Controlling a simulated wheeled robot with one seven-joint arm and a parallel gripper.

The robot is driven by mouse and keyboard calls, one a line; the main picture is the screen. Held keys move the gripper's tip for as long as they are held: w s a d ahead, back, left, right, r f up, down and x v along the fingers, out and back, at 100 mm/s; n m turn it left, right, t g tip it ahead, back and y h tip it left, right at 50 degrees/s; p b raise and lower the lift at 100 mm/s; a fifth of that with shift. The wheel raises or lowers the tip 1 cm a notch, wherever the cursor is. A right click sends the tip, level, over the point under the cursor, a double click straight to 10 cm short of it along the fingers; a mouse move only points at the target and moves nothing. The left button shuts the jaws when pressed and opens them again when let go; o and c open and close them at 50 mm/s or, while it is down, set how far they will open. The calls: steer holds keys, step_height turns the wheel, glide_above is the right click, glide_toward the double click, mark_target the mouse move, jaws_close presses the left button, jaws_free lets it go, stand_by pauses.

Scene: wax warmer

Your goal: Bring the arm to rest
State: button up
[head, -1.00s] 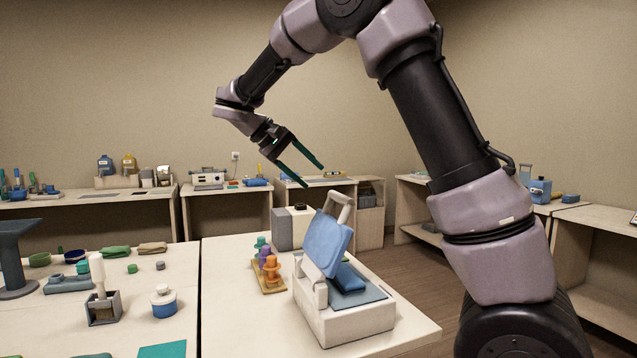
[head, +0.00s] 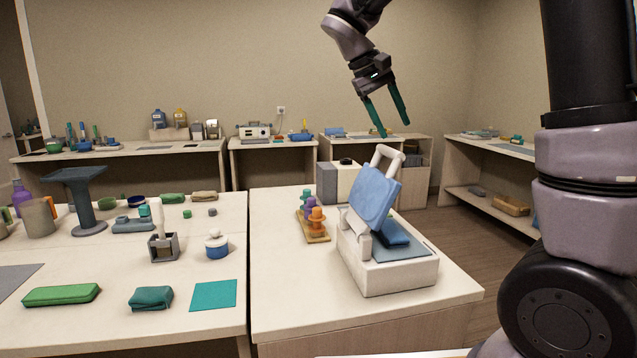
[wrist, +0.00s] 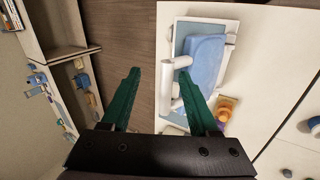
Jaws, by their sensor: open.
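My gripper (head: 386,115) hangs in the air in the upper right of the head view, above and behind the white press. Its two green fingers are apart, with nothing between them. The fingers also show in the wrist view (wrist: 160,98), where I look down past them at the floor and the table edge. The white press (head: 392,272) has its blue lid (head: 374,197) raised and tilted, and stands on the near table. It also shows below the gripper in the wrist view (wrist: 205,58).
An orange and purple peg stand (head: 313,228) sits left of the press, and a grey and white box (head: 337,181) behind it. The left table (head: 110,325) holds cloths, a jar and a brush holder. Side tables line the walls. The air around my gripper is clear.

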steer(key=s+d+m+t+y, duration=0.2)
steer(key=s+d+t+y, duration=0.1)
steer(key=s, duration=0.6)
steer(key=s+d+m+t+y, duration=0.3)
steer(key=s+y, duration=0.1)
steer(key=s, duration=0.5)
steer(key=shift+s+m+y, duration=0.2)
steer(key=shift+m+y, duration=0.1)
steer(key=shift+y, duration=0.1)
steer(key=shift+d, duration=0.1)
